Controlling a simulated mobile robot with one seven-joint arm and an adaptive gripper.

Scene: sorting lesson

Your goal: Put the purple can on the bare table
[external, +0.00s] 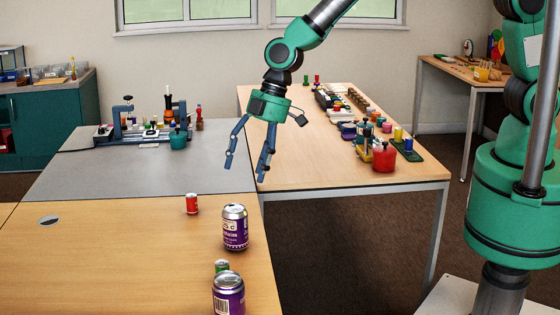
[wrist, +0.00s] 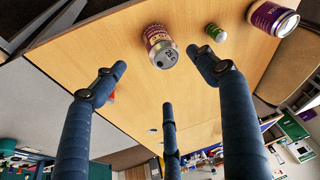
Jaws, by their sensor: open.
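Two large purple cans stand upright on the bare wooden table in the external view: one at mid-table (external: 235,229) and one at the front edge of the picture (external: 228,297), cut off at the bottom. Both also show in the wrist view, one near the middle top (wrist: 160,45) and one at the top right (wrist: 272,18). I cannot tell which one the task means. My gripper (external: 246,172) is open and empty, its fingers pointing down, above and behind the nearer-to-middle purple can. It touches no can. In the wrist view its fingers (wrist: 172,72) are spread apart.
A small red can (external: 192,203) stands left of the mid-table purple can. A small green can (external: 222,266) stands between the purple cans. The wooden table (external: 110,260) is clear on its left. A grey table (external: 85,175) and a cluttered side table (external: 310,172) lie behind.

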